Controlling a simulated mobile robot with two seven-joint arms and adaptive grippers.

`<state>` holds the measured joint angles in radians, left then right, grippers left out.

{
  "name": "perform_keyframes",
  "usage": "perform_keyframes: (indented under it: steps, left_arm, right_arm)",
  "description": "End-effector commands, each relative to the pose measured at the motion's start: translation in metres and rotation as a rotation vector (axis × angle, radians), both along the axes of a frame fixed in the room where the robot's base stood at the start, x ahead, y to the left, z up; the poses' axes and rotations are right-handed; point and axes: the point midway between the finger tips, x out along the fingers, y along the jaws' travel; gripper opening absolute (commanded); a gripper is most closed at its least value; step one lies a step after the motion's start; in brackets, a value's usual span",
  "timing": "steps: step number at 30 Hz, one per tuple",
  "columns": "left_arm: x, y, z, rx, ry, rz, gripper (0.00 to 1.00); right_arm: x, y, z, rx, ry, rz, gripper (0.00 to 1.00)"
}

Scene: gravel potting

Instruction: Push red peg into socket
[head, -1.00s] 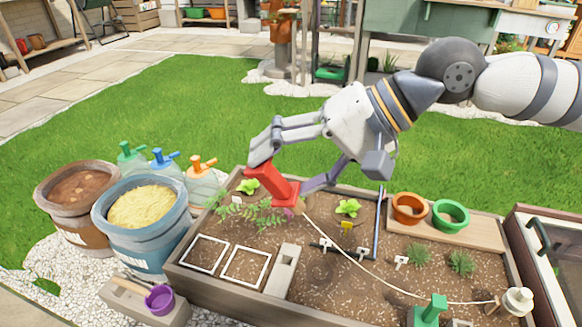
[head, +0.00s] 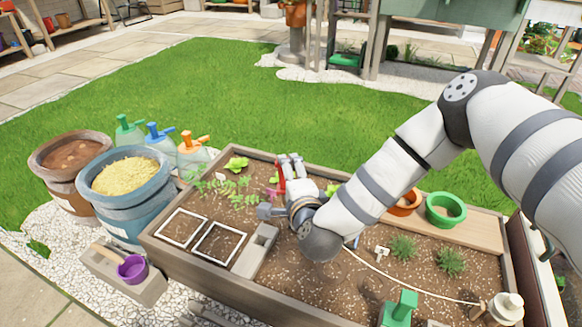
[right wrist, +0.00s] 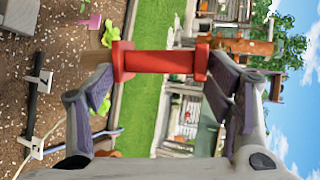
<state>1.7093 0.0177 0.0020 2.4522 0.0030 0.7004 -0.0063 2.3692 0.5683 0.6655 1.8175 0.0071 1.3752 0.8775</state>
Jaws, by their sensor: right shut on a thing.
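The red peg (head: 281,178) is in my right gripper (head: 281,186), above the back middle of the planter bed. It also shows in the right wrist view (right wrist: 160,62), lying across between the two fingers, with wider ends and a narrower middle. My right gripper (right wrist: 160,90) is shut on it. In the head view, my wrist and forearm partly hide the peg and the bed below. A grey block (head: 257,252) with an opening in its top stands in the bed, left of my wrist; I cannot tell whether it is the socket. My left gripper is out of view.
A green peg-like piece (head: 400,308) stands at the front right. Orange (head: 402,203) and green (head: 446,208) pots sit on a wooden board. A white cord crosses the bed. White square frames (head: 182,228) lie at left. Spray bottles and filled tubs stand beyond the bed's left edge.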

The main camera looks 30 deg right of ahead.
Motion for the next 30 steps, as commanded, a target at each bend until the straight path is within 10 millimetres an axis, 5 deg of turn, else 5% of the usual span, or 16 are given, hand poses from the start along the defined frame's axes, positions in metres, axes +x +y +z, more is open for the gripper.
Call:
perform_keyframes:
  steps: [3,10,17,30]
  left_arm:
    - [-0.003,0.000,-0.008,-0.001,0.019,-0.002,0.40]
    - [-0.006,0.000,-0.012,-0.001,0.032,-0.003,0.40]
    - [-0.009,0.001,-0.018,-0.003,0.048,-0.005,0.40]
    - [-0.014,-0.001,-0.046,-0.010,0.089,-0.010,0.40]
  right_arm:
    - [0.015,0.022,-0.034,0.002,-0.043,0.055,0.49]
    - [0.021,0.059,-0.057,0.023,-0.085,0.205,0.49]
    - [0.020,0.062,-0.071,0.028,-0.085,0.218,0.49]
    - [0.020,0.062,-0.126,0.028,-0.084,0.215,0.49]
